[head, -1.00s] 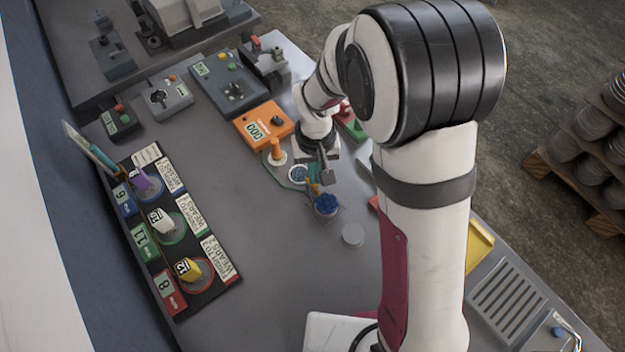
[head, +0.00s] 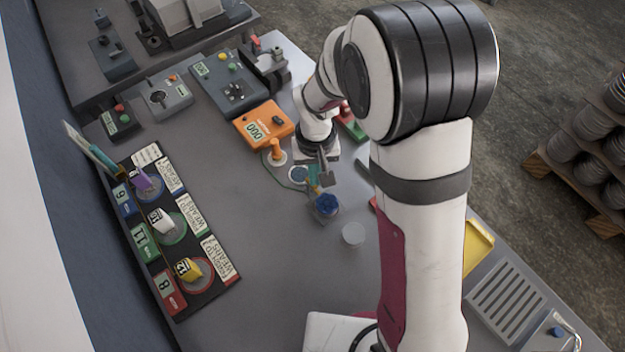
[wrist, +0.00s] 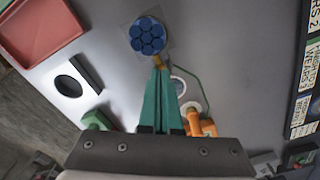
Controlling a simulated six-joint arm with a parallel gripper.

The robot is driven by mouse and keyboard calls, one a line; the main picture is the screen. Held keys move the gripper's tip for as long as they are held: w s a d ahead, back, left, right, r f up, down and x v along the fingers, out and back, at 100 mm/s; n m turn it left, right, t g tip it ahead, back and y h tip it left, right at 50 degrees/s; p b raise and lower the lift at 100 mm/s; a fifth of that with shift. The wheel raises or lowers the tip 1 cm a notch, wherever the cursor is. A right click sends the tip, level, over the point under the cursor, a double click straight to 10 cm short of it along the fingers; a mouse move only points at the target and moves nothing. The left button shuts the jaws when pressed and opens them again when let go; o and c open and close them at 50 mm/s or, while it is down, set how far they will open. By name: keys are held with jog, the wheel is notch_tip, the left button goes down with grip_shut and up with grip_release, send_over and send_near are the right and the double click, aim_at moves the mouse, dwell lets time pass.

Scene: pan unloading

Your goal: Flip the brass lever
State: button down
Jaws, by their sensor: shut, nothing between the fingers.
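The brass lever (wrist: 158,62) is a small brass-coloured piece at the edge of the clear square plate under a blue round cluster (wrist: 148,38) in the wrist view. In the head view the lever (head: 315,190) is a tiny spot beside the blue cluster (head: 326,205). My gripper (wrist: 159,72) has green fingers, closed together and empty. Its tips are at the lever or just over it; I cannot tell whether they touch. In the head view my gripper (head: 314,182) is partly hidden by the grey wrist parts.
An orange box with a display (head: 264,125) and an orange-handled post (head: 276,152) stand behind my gripper. A black rack (head: 205,290) with tagged items is at left. The table between rack and blue cluster is clear.

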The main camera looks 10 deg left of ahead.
jog(key=shift+f, duration=0.65)
notch_tip(320, 180, up, 7)
jog(key=shift+f, duration=0.15)
dwell(0.7)
